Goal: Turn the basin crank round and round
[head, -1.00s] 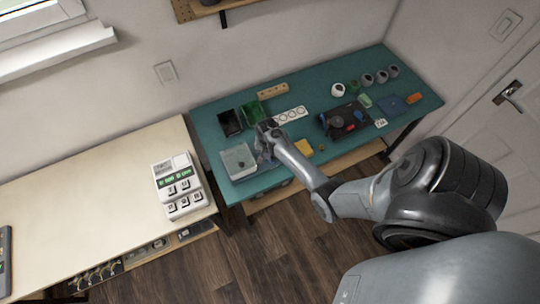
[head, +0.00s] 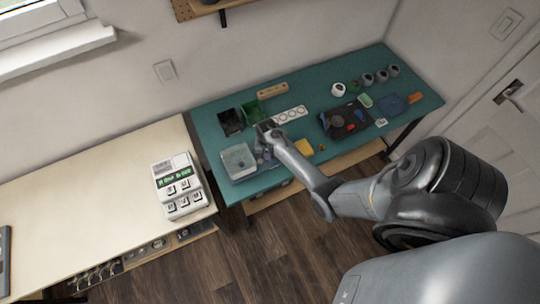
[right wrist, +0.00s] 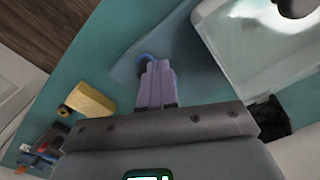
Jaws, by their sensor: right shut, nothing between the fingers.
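The basin (head: 239,161) is a pale grey, box-like tub at the left front of the teal workbench; its corner also shows at the upper right of the right wrist view (right wrist: 215,42). My right gripper (head: 264,134) is just right of the basin, pointing down. In the right wrist view its fingers (right wrist: 155,85) are shut together and empty. A small dark blue round piece (right wrist: 146,59), perhaps the crank's knob, shows at the fingertips; I cannot tell whether they touch it. The rest of the crank is hidden or too small to make out. My left gripper is out of view.
A black bin (head: 230,121) and a green bin (head: 252,108) stand behind the basin. A white strip with round holes (head: 291,114) and a yellow block (head: 303,147) lie nearby. A cream table (head: 90,190) with a white keyed device (head: 178,186) is at left.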

